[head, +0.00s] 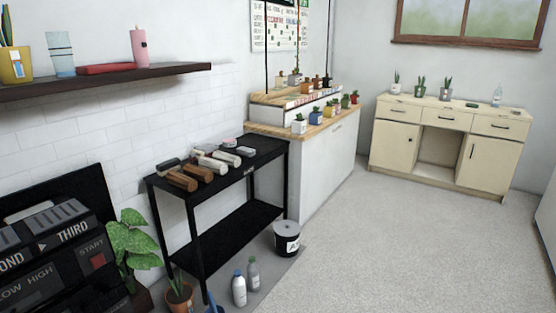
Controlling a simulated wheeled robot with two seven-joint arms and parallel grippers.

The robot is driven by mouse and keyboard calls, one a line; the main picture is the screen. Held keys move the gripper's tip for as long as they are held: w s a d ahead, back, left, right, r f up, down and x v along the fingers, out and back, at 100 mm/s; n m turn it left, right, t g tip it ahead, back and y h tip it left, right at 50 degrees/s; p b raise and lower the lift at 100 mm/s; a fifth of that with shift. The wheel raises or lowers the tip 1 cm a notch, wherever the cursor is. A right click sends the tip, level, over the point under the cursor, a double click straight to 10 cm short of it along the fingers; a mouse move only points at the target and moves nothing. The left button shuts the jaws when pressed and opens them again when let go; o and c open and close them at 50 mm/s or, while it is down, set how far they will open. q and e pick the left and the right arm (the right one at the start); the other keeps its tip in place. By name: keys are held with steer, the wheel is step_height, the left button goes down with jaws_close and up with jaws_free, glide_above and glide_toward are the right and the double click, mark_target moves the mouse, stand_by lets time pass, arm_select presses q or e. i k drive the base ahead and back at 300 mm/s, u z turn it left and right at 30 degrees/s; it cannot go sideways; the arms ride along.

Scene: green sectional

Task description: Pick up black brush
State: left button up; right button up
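Several small brush-like items lie in a group on top of a black two-tier table (266,152) by the left wall. A dark, blackish one (168,164) lies at the back left of the group and may be the black brush; it is too small to be sure. Brown ones (181,181) lie next to it at the front left. Whitish ones (213,163) lie to the right. Neither of my grippers is in view.
A black bucket (287,242), two bottles (239,290) and a potted plant (130,245) stand by the table. A large dark appliance (60,250) is at the near left. A counter with small pots (320,170) adjoins the table. Open carpet (400,250) lies to the right.

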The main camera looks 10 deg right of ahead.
mark_target(163, 168)
steer(key=z, duration=0.95)
steer(key=i, duration=3.55)
steer(key=u, duration=3.9)
